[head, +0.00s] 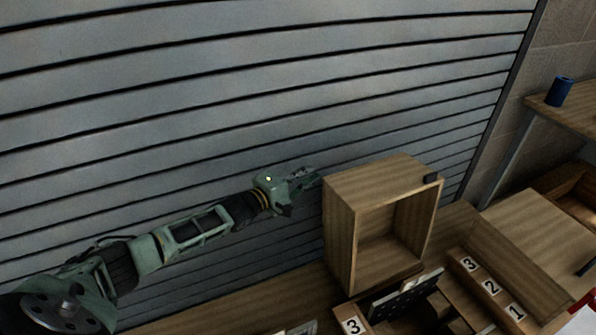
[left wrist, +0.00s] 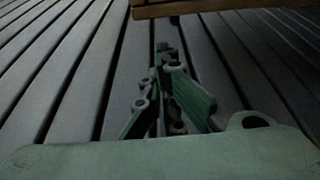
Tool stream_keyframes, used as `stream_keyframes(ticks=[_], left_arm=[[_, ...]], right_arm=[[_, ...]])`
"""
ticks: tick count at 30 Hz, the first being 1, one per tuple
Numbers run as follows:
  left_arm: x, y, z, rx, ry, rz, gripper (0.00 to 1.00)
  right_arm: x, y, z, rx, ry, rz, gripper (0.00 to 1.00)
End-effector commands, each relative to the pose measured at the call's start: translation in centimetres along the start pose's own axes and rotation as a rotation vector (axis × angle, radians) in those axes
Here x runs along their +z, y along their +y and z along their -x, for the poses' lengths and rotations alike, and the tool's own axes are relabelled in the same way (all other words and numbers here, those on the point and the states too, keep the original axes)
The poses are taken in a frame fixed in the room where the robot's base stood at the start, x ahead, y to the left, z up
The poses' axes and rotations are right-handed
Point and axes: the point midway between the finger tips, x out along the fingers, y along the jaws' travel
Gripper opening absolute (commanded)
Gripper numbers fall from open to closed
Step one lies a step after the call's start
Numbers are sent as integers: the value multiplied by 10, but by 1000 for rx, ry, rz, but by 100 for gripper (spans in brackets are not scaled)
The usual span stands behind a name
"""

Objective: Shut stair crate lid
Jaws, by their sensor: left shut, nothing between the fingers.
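A wooden box (head: 340,235) stands on the bench with its front open and its inside empty. My right gripper is out of view.
Wooden blocks numbered 3, 2, 1 (head: 491,287) and a dark panel with holes (head: 405,294) lie in front of the box. A slatted grey wall (head: 230,90) stands close behind my left arm. A blue cup (head: 559,91) stands on a shelf at right.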

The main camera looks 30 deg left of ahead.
Motion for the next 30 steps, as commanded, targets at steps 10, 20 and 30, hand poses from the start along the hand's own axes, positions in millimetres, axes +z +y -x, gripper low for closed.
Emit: stream_keyframes(ticks=[10,20,30], left_arm=[[22,3,8,3,1,0,0],[23,2,8,3,1,-1,0],[49,21,17,28,-3,-65,0]], right_arm=[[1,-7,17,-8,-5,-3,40],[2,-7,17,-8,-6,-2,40],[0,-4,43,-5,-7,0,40]])
